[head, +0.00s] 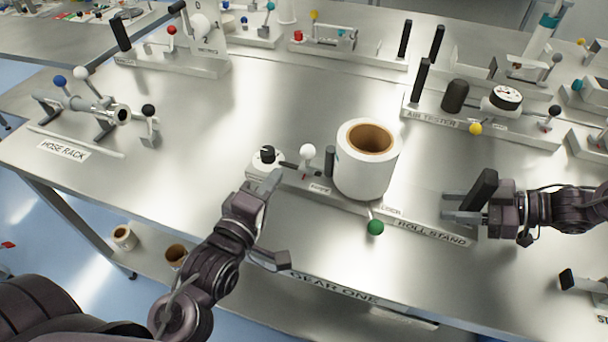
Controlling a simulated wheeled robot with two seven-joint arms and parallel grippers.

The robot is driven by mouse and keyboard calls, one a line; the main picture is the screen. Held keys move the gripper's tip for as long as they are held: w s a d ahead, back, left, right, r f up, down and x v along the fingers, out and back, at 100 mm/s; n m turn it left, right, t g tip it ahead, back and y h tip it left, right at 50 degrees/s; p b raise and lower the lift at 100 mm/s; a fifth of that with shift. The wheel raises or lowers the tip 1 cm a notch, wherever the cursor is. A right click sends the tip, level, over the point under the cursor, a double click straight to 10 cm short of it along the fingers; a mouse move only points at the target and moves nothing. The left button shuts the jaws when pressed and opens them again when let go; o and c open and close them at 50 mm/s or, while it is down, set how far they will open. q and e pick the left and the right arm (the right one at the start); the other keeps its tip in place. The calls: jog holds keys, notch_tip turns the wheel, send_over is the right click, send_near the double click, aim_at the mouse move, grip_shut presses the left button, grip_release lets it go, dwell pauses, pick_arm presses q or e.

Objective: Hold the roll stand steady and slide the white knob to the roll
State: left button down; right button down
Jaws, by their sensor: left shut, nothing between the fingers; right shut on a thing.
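The roll stand (425,232) lies along the front of the steel table. A large white roll (362,178) with a brown core stands upright on it. The white knob (307,151) sits on a short post left of the roll, with a dark upright post (329,162) between them. My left gripper (271,184) is shut and empty, left of and in front of the white knob, apart from it. My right gripper (466,206) is shut on the black handle (484,190) at the stand's right end. The slider under the knob is partly hidden.
A black knob on a white block (266,160) is at the stand's left end, close to my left fingers. A green ball knob (375,227) sticks out in front of the roll. The hose rack (95,110) is at left, the air tester (470,122) behind right. The table middle is clear.

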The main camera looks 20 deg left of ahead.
jog(key=shift+s+f+p, duration=0.2)
jog(key=shift+f+p, duration=0.1)
dwell(0.6)
jog(key=c, duration=1.3)
grip_release()
jog(key=o, duration=0.5)
jog(key=shift+r, duration=0.15)
jog(key=shift+c, duration=0.2)
jog(key=shift+w+r, duration=0.1)
jog(key=shift+w, duration=0.05)
jog(key=v, duration=1.2)
jog(key=shift+w+r, duration=0.1)
jog(key=shift+r, duration=0.05)
